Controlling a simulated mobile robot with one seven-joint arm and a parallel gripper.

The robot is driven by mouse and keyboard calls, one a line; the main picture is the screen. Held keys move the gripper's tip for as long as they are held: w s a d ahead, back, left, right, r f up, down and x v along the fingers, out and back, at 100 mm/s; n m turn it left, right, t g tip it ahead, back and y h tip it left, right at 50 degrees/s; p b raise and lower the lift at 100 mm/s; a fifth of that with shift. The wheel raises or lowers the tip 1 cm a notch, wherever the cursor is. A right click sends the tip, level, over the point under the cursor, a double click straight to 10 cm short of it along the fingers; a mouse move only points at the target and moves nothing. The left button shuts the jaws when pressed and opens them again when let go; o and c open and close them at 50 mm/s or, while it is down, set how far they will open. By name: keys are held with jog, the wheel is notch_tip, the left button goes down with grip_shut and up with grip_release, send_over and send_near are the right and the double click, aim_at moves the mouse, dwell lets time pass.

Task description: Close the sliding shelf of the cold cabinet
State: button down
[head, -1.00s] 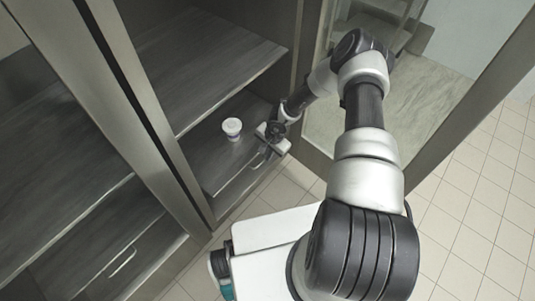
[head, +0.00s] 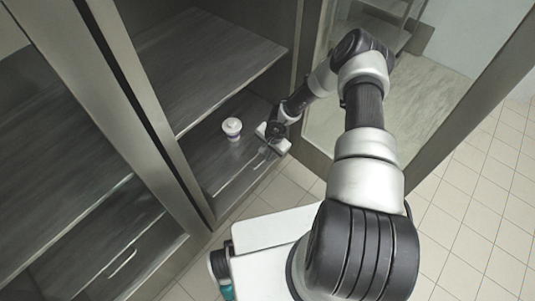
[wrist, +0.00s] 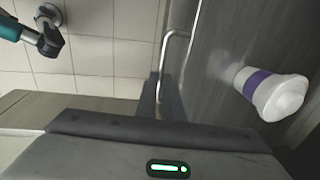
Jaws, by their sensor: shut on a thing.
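The sliding shelf (head: 222,174) is the low dark wood-grain shelf in the right bay of the cold cabinet (head: 140,95). It appears nearly level with the cabinet front; any small gap is hard to judge. Its front has a metal bar handle (head: 257,162), which also shows in the wrist view (wrist: 175,42). My gripper (head: 270,150) is at the right end of the shelf front, shut on the handle; my wrist hides part of the grip. A white cup with a purple band (head: 232,128) stands upright on the shelf, left of my gripper, and shows in the wrist view (wrist: 268,92).
A fixed-looking upper shelf (head: 205,65) lies above. The open glass door (head: 425,115) stands to the right of my arm. The left bay has another low drawer with a handle (head: 122,262). The tiled floor (head: 465,220) at right is clear.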

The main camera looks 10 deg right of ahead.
aim_at(248, 144)
jog(key=w+a+b, duration=0.1)
jog(key=w, duration=0.1)
jog(key=w+a+b, duration=0.1)
jog(key=w+a, duration=0.1)
jog(key=w, duration=0.1)
jog(key=w+a+b, duration=0.2)
jog(key=shift+w+a+f, duration=0.2)
jog(key=shift+w, duration=0.1)
jog(key=shift+w+a+r, duration=0.2)
jog(key=shift+w+r, duration=0.05)
jog(key=shift+r, duration=0.05)
jog(key=c, duration=1.9)
grip_release()
jog(key=shift+f, duration=0.1)
jog(key=shift+r, duration=0.2)
notch_tip(248, 144, up, 11)
jog(key=s+d+p, duration=0.1)
jog(key=s+p, duration=0.1)
jog(key=p, duration=0.1)
jog(key=shift+d+r, duration=0.15)
jog(key=shift+r, duration=0.05)
jog(key=shift+d, duration=0.1)
